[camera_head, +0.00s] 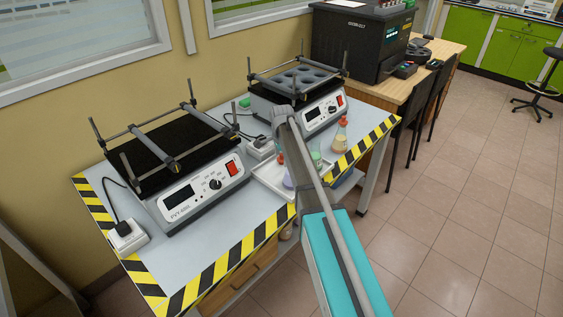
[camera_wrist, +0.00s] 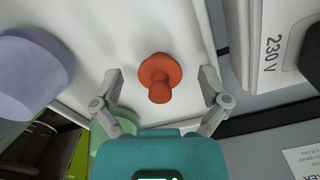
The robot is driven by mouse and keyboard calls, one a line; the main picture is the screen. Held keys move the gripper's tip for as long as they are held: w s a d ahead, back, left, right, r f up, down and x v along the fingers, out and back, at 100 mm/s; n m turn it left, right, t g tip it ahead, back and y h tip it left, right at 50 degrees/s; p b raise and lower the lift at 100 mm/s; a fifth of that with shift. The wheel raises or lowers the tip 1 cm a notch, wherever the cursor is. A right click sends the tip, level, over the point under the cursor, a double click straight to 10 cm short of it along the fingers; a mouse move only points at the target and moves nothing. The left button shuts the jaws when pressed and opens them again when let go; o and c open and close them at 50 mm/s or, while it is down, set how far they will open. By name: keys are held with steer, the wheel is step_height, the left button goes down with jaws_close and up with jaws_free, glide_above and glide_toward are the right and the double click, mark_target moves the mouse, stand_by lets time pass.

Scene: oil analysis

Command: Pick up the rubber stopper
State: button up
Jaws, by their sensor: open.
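The rubber stopper (camera_wrist: 160,77) is orange-red, with a wide round disc and a narrower knob. In the wrist view it sits over the white tray, between and just beyond my fingertips. My gripper (camera_wrist: 160,88) is open, with one finger on each side of the stopper and a gap on both sides. Nothing is held. In the head view my arm hides part of the tray (camera_head: 265,184), and a small orange-red spot (camera_head: 281,159) shows beside the arm.
A lilac flask (camera_wrist: 35,70) stands left of the stopper; a pale green one (camera_wrist: 112,130) is partly hidden below my left finger. A white device marked 230 V (camera_wrist: 275,45) is close on the right. Two shakers (camera_head: 195,190) and an orange-stoppered flask (camera_head: 341,137) share the table.

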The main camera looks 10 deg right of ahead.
stand_by(0.4)
steer(key=c, duration=0.9)
steer(key=shift+o, duration=0.2)
